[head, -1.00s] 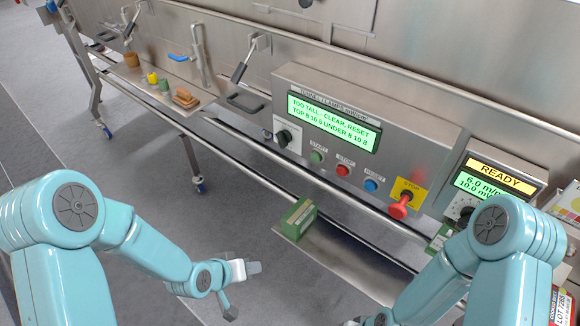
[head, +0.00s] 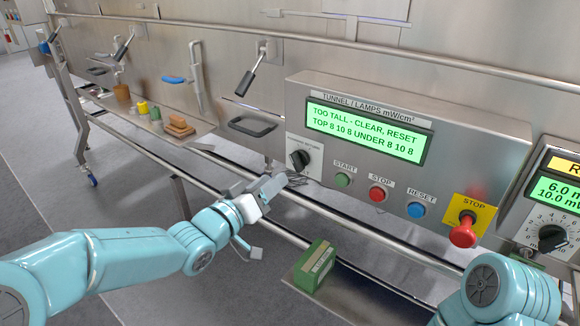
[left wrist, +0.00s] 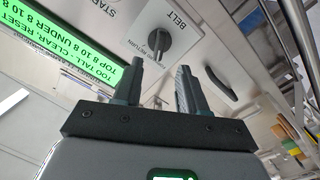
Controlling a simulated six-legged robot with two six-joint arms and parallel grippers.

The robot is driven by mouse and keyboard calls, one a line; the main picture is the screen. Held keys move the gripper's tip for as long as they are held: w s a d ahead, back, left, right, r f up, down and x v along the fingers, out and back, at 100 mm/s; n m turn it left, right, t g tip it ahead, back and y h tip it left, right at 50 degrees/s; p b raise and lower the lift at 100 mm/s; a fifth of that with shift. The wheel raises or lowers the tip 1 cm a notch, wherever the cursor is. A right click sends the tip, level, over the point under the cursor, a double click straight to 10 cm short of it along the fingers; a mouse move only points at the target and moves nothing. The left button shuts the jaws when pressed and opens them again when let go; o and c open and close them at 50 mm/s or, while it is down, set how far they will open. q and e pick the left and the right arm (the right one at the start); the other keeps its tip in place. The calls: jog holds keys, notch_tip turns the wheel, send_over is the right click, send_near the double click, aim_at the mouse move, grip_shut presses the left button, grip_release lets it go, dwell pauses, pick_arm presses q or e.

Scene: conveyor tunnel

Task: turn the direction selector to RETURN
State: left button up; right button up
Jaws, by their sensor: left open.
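The direction selector (head: 300,159) is a black knob on a white plate at the left end of the grey control panel (head: 400,205). In the left wrist view the selector (left wrist: 160,42) shows upside down, with BELT and RETURN lettering on its plate. I cannot tell clearly which position it points to. My left gripper (head: 288,182) is just below the selector in the head view. Its open fingers (left wrist: 160,76) point at the knob from a short distance, with nothing between them. My right gripper is out of view; only part of that arm shows at the lower right.
A green display (head: 366,131) reads TOO TALL - CLEAR, RESET. START (head: 342,180), STOP (head: 377,194) and RESET (head: 416,210) buttons sit right of the selector, then a red emergency knob (head: 463,235). A steel rail (head: 350,222) runs below the panel. A green box (head: 313,266) lies lower.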

aim_at(294, 165)
pick_arm(q)
jog(key=x, duration=0.8)
grip_shut()
